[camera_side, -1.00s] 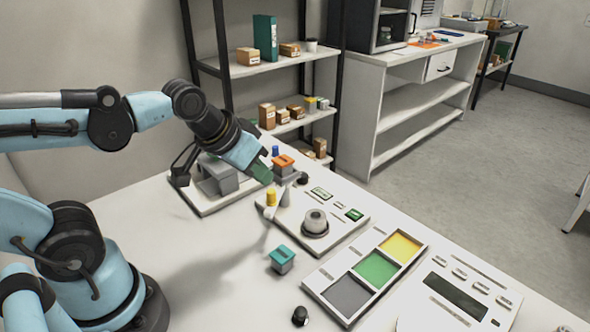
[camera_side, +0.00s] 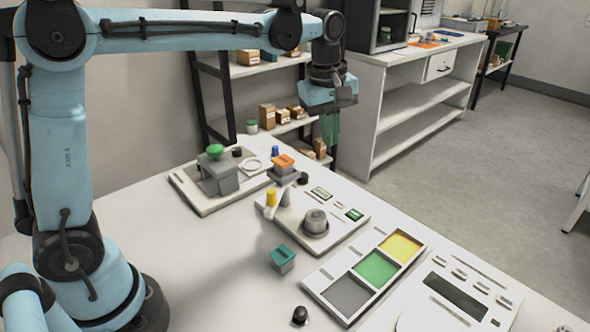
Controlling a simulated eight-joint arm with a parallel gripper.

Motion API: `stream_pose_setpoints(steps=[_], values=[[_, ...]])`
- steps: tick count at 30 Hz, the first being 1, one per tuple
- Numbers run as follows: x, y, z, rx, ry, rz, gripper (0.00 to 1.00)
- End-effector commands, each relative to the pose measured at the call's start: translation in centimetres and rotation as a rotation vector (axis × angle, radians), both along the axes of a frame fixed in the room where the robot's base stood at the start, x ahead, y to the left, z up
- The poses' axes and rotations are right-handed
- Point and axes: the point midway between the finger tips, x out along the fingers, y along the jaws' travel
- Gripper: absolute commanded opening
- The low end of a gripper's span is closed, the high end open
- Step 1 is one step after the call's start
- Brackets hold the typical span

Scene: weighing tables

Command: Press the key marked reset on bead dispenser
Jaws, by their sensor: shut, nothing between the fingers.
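My gripper (camera_side: 330,130), with green fingers, points down and is shut and empty. It is high up, well above the table's far side in the picture. A white panel (camera_side: 335,238) in the middle of the table carries a grey cup, a grey cone, small dark displays and small keys. A second white unit (camera_side: 187,183) at the left has a grey block with a green knob, a black knob and a white ring. A third white unit (camera_side: 452,312) at the right has a dark screen and several keys. The lettering is too small to read, so I cannot tell which is the bead dispenser or its reset key.
A tray (camera_side: 316,284) with yellow, green and grey fields lies between the middle and right units. A teal-lidded box (camera_side: 282,260), an orange-topped block (camera_side: 283,164), a yellow-topped piece (camera_side: 271,198) and a black knob (camera_side: 300,315) stand nearby. Shelves (camera_side: 262,68) stand behind.

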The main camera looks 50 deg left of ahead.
Motion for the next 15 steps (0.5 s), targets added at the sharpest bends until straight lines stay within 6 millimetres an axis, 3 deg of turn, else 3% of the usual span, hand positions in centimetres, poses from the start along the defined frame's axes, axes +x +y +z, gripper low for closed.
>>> stream_pose_setpoints(steps=[6, 15], values=[[2.7, -0.7, -1.4, -0.015, 0.086, 0.214, 0.00], [3.9, -1.1, -2.4, -0.016, 0.136, 0.349, 0.00]])
